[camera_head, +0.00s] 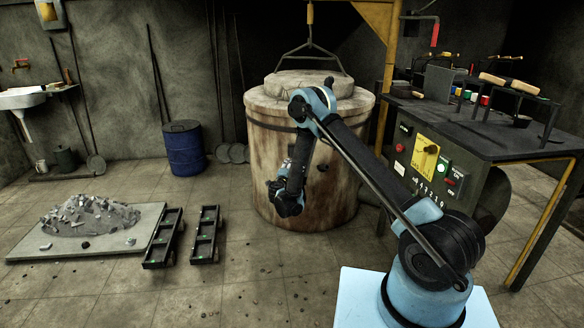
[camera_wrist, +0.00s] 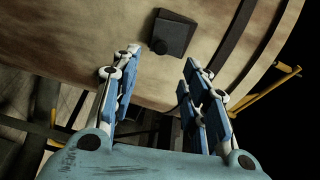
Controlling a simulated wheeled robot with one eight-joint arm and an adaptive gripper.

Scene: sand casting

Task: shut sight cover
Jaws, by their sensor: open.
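The furnace (camera_head: 270,165) is a large, rust-stained pale drum with a lid, behind my arm. In the wrist view its curved wall (camera_wrist: 70,30) fills the upper part. A dark square plate with a round knob, probably the sight cover (camera_wrist: 178,27), is on that wall just beyond my fingertips. I cannot tell whether it covers a hole. My gripper (camera_wrist: 160,62) is open and empty, its blue fingers on either side of the line to the plate, apart from it. In the head view my gripper (camera_head: 284,203) hangs in front of the drum's lower left; the plate is not clearly visible there.
A control bench (camera_head: 465,130) with tools on top stands at the right. A blue barrel (camera_head: 184,150) stands at the left. Two black slotted frames (camera_head: 204,236) and a tray with a grey heap (camera_head: 88,220) lie on the floor. The floor in front is mostly clear.

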